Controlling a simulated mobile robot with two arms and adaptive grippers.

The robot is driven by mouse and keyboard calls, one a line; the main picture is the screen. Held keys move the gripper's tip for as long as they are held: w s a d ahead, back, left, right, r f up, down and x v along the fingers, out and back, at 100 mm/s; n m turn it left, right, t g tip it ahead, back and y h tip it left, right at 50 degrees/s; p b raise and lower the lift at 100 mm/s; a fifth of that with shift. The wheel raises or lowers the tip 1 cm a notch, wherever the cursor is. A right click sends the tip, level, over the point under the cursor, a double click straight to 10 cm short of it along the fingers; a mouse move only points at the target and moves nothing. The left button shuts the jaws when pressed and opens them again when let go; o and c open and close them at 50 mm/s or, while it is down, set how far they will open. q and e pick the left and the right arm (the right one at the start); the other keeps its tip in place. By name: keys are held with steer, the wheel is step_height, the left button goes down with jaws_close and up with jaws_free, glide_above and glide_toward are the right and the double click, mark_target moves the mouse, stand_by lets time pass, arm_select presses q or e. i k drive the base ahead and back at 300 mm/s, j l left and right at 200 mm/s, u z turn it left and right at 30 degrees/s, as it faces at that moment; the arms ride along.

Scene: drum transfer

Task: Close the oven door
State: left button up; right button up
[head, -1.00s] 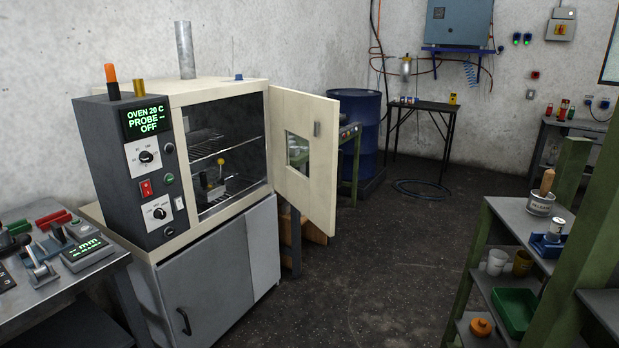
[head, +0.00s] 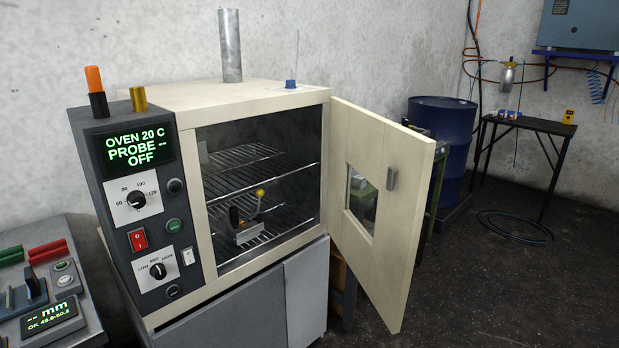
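The oven (head: 225,95) is a cream box with a dark grey control panel (head: 140,200) on its left side. Its display reads "OVEN 20 C PROBE -- OFF". The oven door (head: 410,220) is cream with a small window and a grey handle (head: 391,179). It stands wide open, hinged at the right edge of the opening and swung out towards the front right. Inside are wire racks (head: 245,158), and a metal fixture with a yellow knob (head: 259,194) sits on a lower rack. Neither of my grippers shows in the head view.
The oven stands on a grey cabinet (head: 306,290). A bench (head: 88,320) with a gauge display is at the lower left. A blue drum (head: 443,130) and a black table (head: 530,123) stand behind the door. The floor (head: 480,290) to the right is clear, apart from a coiled blue hose (head: 515,228).

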mark_target(362, 141)
steer(key=i+l+u, duration=0.15)
steer(key=l, duration=0.2)
steer(key=i+l+u, duration=0.15)
steer(key=l, duration=0.25)
steer(key=i+l+u, duration=0.15)
steer(key=l, duration=0.25)
steer(key=i+l+u, duration=0.15)
steer(key=l, duration=0.3)
steer(key=i+l+u, duration=0.15)
steer(key=l, duration=0.3)
steer(key=i+l+u, duration=0.1)
steer(key=l, duration=0.35)
steer(key=i+l, duration=0.3)
steer(key=i+u, duration=0.05)
steer(key=i, duration=0.05)
